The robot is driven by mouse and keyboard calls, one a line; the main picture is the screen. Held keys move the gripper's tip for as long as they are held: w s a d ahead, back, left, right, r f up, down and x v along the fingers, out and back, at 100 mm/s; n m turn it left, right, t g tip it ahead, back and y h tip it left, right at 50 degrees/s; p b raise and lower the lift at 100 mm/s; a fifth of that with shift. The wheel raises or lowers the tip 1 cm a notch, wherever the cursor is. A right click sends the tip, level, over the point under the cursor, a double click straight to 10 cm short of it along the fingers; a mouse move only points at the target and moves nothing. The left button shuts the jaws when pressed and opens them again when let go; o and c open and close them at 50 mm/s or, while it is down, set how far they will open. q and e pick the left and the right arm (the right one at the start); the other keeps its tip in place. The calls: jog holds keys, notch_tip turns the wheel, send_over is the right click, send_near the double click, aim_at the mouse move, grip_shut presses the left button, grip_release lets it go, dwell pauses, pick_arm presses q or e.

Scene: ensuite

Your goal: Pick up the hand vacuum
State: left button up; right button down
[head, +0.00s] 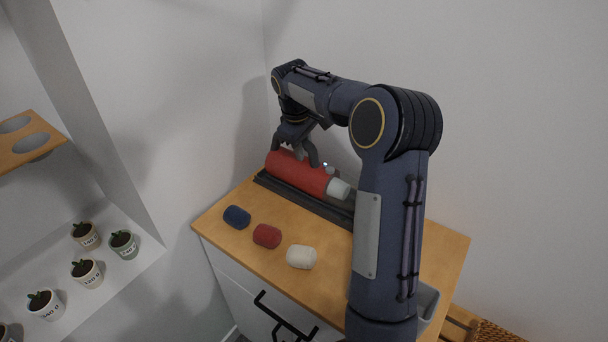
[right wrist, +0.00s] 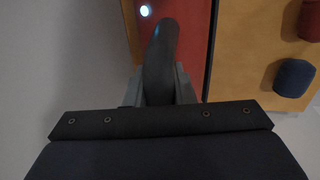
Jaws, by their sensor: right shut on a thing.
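The hand vacuum (head: 312,178) has a red cylindrical body and a pale grey end at its right. It lies lengthwise in or on a long black tray (head: 310,204) at the back of the wooden cabinet top. My right gripper (head: 297,155) reaches down over the vacuum from above, near its left half, and is shut on it. The red body also shows in the right wrist view (right wrist: 191,40), behind a dark finger, with a small lit spot at its edge. The far finger is mostly hidden. My left gripper is not in view.
A blue roll (head: 237,217), a red roll (head: 267,235) and a white roll (head: 301,257) lie in front of the tray on the cabinet top (head: 225,244). Walls stand close behind and left. Several potted plants (head: 87,272) stand on a low white shelf at left.

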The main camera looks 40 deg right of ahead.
jog(key=shift+r, duration=0.2)
jog(key=shift+w+r, duration=0.1)
jog(key=shift+r, duration=0.7)
jog(key=s+a+r+b, duration=0.1)
jog(key=s+a+r, duration=0.8)
jog(key=a+r, duration=0.1)
jog(key=shift+s+a+r, duration=0.2)
jog(key=shift+a+r, duration=0.05)
jog(key=shift+r, duration=0.35)
jog(key=c, duration=1.8)
grip_release()
grip_shut()
